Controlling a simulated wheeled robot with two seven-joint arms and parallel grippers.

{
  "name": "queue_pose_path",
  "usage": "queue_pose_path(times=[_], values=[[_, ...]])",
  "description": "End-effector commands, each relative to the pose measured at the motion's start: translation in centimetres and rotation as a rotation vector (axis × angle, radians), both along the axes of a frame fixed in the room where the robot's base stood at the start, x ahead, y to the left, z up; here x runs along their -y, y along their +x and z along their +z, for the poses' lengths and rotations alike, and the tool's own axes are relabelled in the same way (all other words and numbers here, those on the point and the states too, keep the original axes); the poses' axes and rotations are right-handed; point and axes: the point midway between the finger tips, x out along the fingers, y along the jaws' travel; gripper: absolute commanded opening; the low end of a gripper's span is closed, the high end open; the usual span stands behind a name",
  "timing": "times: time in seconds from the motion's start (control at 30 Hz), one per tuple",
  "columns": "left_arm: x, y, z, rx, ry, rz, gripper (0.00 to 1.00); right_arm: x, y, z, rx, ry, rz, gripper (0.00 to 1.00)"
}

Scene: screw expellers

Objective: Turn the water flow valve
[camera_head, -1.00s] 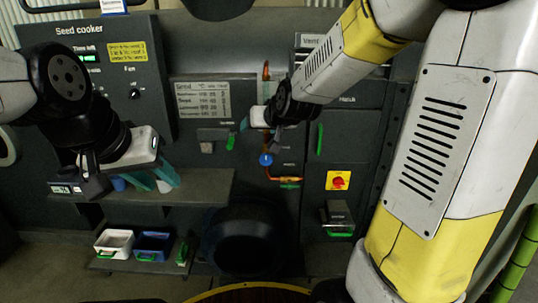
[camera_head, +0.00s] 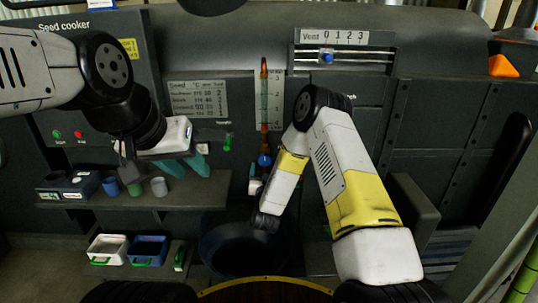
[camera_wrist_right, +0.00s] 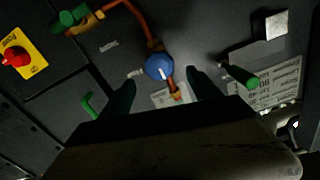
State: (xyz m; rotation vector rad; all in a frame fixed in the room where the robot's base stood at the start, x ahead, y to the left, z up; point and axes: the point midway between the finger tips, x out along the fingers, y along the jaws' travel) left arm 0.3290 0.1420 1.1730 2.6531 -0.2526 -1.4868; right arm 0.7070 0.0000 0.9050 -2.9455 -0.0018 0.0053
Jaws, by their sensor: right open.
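The water flow valve is a round blue knob (camera_head: 264,160) on an orange-brown pipe below a vertical gauge tube. It also shows in the right wrist view (camera_wrist_right: 158,67), with a white pointer mark on it. My right gripper (camera_head: 256,187) is just below the knob in the head view, partly hidden by my arm. In the wrist view its two dark fingers (camera_wrist_right: 162,88) are apart, with the knob between and beyond their tips; I see no contact. My left gripper (camera_head: 187,166) hangs over the shelf at left, its teal fingers apart and empty.
A shelf (camera_head: 200,194) holds several small cups. White (camera_head: 107,249) and blue (camera_head: 148,250) bins stand below it. A green handle (camera_wrist_right: 240,76), a red knob on a yellow plate (camera_wrist_right: 17,57) and a green lever (camera_wrist_right: 72,17) are near the valve. A dark round opening (camera_head: 235,250) is below.

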Motion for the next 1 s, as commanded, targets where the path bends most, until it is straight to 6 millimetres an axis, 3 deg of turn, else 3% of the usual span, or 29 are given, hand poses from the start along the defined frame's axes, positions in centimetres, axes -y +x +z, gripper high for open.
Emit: queue_pose_path(times=[0.5, 0.87, 0.9, 1.0], values=[[0.0, 0.0, 0.0, 0.0, 0.0, 0.0, 0.36, 0.1, 6.8, 0.0, 0.004, 0.001, -0.004, 0.73], [0.0, 0.0, 0.0, 0.0, 0.0, 0.0, 0.36, 0.0, 7.7, 0.0, 0.004, 0.0, -0.002, 0.73], [0.0, 0.0, 0.0, 0.0, 0.0, 0.0, 0.36, 0.0, 7.7, 0.0, 0.004, 0.0, -0.002, 0.71], [0.0, 0.0, 0.0, 0.0, 0.0, 0.0, 0.36, 0.0, 7.7, 0.0, 0.004, 0.0, -0.002, 0.51]])
